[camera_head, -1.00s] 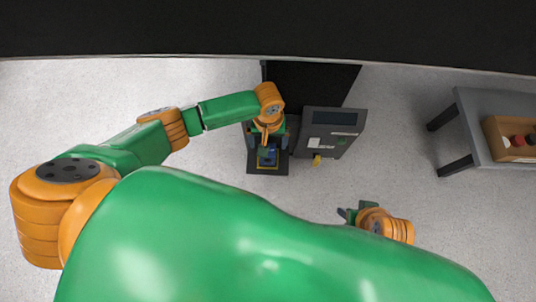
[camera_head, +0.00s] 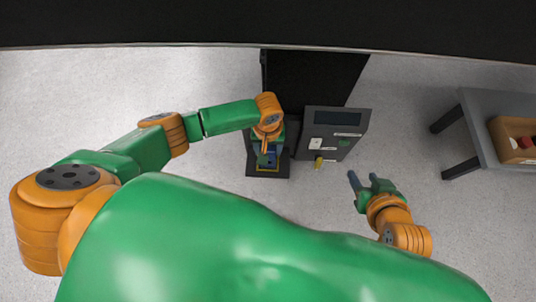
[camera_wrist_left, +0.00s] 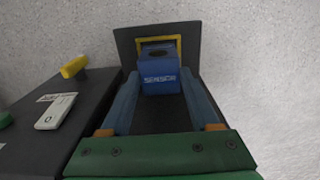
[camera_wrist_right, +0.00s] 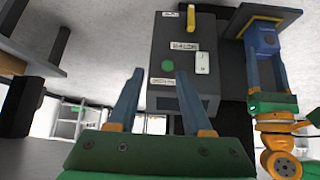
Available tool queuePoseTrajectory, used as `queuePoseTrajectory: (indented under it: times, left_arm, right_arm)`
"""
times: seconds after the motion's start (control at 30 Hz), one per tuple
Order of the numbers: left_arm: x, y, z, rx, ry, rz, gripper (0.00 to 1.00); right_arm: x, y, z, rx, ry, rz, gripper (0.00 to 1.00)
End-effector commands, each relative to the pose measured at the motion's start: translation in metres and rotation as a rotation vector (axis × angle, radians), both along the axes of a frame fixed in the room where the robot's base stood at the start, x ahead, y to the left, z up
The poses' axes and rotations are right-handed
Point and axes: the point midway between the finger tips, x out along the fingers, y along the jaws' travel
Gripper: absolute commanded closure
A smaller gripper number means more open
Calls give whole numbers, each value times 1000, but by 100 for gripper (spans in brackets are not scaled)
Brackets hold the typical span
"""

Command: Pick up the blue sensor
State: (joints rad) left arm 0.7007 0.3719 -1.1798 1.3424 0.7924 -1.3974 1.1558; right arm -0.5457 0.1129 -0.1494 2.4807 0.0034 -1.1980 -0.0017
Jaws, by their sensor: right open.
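The blue sensor (camera_wrist_left: 160,79), a block with a dark round opening on top, sits by a yellow-framed dark plate (camera_wrist_left: 125,40). In the head view the sensor (camera_head: 268,158) is partly hidden under my left gripper (camera_head: 266,150). My left gripper (camera_wrist_left: 160,80) is open, with one finger on each side of the sensor; I cannot tell whether they touch it. The right wrist view also shows the sensor (camera_wrist_right: 267,42) between those fingers. My right gripper (camera_head: 364,180) is open and empty, in front of the grey control box, fingers pointing toward it.
The grey control box (camera_head: 333,124) with a screen, labels and a yellow knob (camera_head: 318,162) stands right beside the sensor's stand. A grey table (camera_head: 474,117) with a wooden tray (camera_head: 513,153) is at the right. The floor between box and table is clear.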

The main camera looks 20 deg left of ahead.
Motion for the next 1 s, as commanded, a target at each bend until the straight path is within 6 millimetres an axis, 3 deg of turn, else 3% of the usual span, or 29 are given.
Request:
queuePoseTrajectory:
  times: [0.03, 0.17, 0.67, 0.77, 0.97, 1.0]
  left_arm:
    - [0, 0, 0, 0, 0, 0, 67]
    - [0, 0, 0, 1, 0, 0, 100]
    - [0, 0, 5, 0, 0, 0, 100]
    - [0, 0, 13, 1, 0, 1, 100]
    - [-1, 1, 39, 1, 1, 1, 100]
    - [-4, 7, 47, 0, 2, 2, 100]
  right_arm:
    - [0, 0, 0, 0, 0, 0, 50]
    - [0, 0, 0, 0, 1, 0, 50]
    - [-8, -3, -7, -9, 54, -4, 50]
    - [-23, -7, -18, -26, 148, -10, 50]
    - [-80, -21, -50, -76, 461, -29, 50]
    - [-77, -21, -62, -78, 467, -29, 50]
